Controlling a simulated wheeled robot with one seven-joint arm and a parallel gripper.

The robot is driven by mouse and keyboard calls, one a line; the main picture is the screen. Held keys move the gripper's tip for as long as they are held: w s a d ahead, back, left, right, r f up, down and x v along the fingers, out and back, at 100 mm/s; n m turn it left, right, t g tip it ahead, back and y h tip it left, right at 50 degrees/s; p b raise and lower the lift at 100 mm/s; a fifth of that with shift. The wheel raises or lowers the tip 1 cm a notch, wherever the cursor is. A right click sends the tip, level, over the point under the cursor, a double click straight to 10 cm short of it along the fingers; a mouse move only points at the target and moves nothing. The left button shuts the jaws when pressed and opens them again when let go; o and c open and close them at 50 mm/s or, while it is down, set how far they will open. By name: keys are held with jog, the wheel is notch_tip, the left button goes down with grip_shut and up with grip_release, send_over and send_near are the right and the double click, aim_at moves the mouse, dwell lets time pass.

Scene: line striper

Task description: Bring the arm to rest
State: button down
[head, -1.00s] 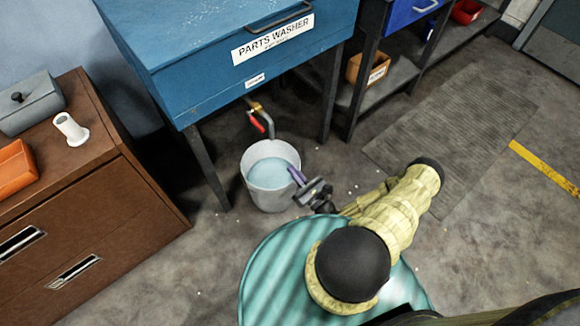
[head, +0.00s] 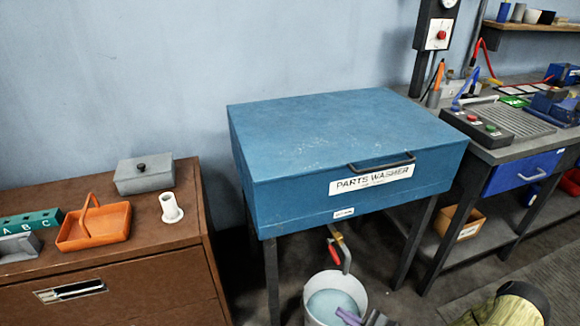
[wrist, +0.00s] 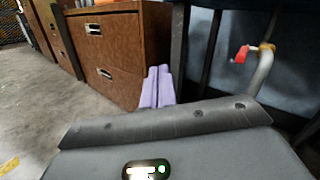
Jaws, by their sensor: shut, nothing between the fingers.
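My gripper (head: 347,316) shows at the bottom edge of the head view, with its purple fingers together and nothing between them. The fingers overlap the right side of the white bucket (head: 311,312) in the picture; I cannot tell whether they touch it. In the wrist view the closed fingers (wrist: 156,88) point ahead toward the brown cabinet (wrist: 123,55). My arm's pale yellow sleeve shows at the bottom right of the head view; most of the arm is out of frame.
A blue parts washer (head: 345,140) stands over the bucket, with a red-handled drain valve (head: 336,254) below it. The brown cabinet (head: 130,292) is at left, carrying an orange basket (head: 95,228). A workbench (head: 510,150) is at right.

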jog(key=s+r+n+g+h, duration=0.4)
jog(key=r+n+g+h, duration=0.25)
jog(key=n, duration=0.25)
jog(key=s+r+n+g+h, duration=0.5)
jog(key=r+n+g, duration=0.2)
jog(key=n+g, duration=0.1)
notch_tip(320, 180, up, 33)
jog(key=w+n+t+h+p, duration=0.2)
jog(key=n+t+h+p, duration=0.2)
jog(key=p, duration=1.7)
jog(key=shift+a+n+t, duration=0.2)
jog(key=shift+n+t, duration=0.5)
jog(key=shift+t, duration=0.35)
jog(key=shift+w+f, duration=0.1)
jog(key=shift+f, duration=0.15)
